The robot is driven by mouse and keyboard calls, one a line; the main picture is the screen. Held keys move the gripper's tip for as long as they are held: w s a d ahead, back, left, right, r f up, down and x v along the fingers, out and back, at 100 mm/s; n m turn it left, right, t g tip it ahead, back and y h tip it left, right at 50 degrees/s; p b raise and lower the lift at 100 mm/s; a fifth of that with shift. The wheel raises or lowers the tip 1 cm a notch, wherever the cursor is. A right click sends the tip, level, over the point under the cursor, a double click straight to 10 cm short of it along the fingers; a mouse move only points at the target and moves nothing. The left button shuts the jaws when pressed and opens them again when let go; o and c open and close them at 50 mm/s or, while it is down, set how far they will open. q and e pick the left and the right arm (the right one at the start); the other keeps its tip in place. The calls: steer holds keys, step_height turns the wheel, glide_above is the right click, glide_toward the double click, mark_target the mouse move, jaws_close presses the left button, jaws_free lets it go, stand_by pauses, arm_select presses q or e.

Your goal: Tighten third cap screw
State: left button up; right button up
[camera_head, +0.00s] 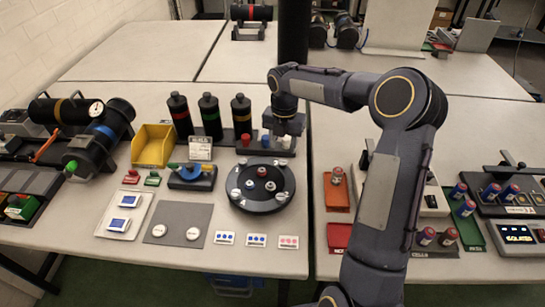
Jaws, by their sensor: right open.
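A black round flange (260,204) lies on the table in the middle of the view. Several silver cap screws sit around its rim, one of them a screw (236,193) at the left edge. A small red-topped piece (262,172) stands near its centre. My right gripper (284,142) points down behind the flange's far right edge, above small white and blue pieces on a dark block. It is open, and I see nothing held in it. How tight each screw is cannot be told. My left gripper is out of view.

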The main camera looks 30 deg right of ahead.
mark_target(283, 161)
step_height(283, 161, down, 6)
steer(key=shift+f, duration=0.25)
steer(key=c, duration=1)
